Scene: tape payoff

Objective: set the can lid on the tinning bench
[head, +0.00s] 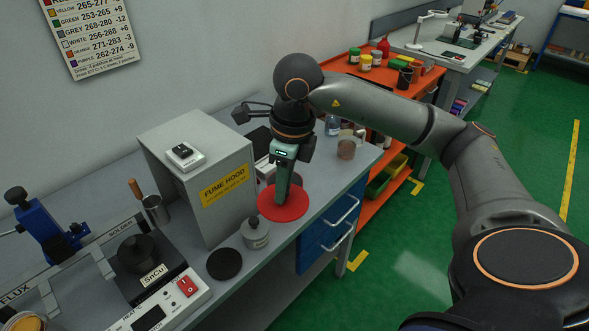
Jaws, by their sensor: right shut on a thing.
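The can lid (273,211) looks like a flat red disc at the tips of my right gripper, over the front part of the tinning bench (289,244). My right gripper (281,199) points down and is shut on the lid, its fingers hiding part of the disc's middle. I cannot tell whether the lid touches the bench top or is held just above it. My left gripper is not in view.
The grey fume hood (212,187) stands close left of the lid. A small grey can (255,233) and a dark round disc (224,264) are in front. A brown cup (346,146) stands behind, to the right. The SnCu solder pot (138,254) is at lower left.

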